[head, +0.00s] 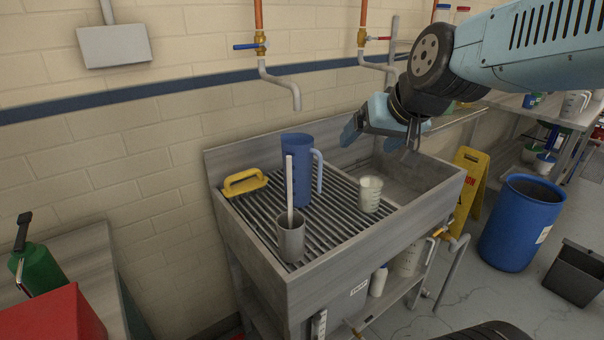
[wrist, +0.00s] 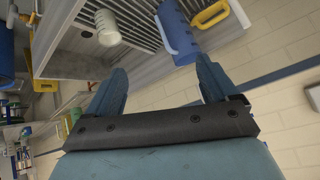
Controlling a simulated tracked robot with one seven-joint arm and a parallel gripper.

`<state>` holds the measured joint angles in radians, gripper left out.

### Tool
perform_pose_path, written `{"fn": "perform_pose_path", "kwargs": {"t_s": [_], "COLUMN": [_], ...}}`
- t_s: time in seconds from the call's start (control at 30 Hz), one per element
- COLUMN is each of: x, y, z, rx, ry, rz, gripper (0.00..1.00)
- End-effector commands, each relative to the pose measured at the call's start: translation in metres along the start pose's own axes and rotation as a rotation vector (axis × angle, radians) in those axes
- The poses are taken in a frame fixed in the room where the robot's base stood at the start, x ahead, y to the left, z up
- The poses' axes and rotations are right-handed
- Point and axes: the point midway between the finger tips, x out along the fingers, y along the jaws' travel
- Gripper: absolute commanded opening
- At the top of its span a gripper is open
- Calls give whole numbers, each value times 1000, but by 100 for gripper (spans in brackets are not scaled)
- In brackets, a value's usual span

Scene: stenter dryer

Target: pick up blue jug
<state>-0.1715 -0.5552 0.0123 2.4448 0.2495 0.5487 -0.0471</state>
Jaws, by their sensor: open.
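The blue jug (head: 297,170) stands upright on the slatted drainboard of the sink, towards its back, with its handle on the right side. In the wrist view the jug (wrist: 177,33) shows near the top, beyond my fingertips. My gripper (head: 366,122) is above the back of the sink, to the right of the jug and apart from it. In the wrist view my gripper (wrist: 160,78) has its two blue fingers spread wide with nothing between them.
A yellow-handled tool (head: 245,182) lies left of the jug. A grey metal beaker (head: 291,239) holding a pale rod stands in front of it. A whitish cup (head: 370,193) stands to its right. A tap spout (head: 283,84) hangs above the drainboard. A blue barrel (head: 521,222) stands on the floor.

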Motion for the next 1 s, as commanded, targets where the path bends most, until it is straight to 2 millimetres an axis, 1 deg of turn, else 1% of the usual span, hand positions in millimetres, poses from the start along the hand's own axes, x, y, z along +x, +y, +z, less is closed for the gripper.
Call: {"fn": "perform_pose_path", "kwargs": {"t_s": [0.03,0.13,0.2,0.3,0.43,0.5,0.6,0.7,0.8,0.9,1.0], "x": [16,41,59,85,119,138,164,189,209,223,232], "y": [-17,-47,-68,-96,-128,-143,-159,-168,-170,-166,-159], "z": [-13,-40,-56,-75,-92,-98,-100,-98,-93,-87,-80], "rx": [4,31,56,98,154,183,220,245,253,246,223], "ry": [24,96,142,205,282,324,383,447,516,587,656], "rz": [-40,-105,-138,-169,-178,-166,-126,-60,27,125,227], "gripper": [91,100,100,100,100,100,100,100,100,100,100]}}
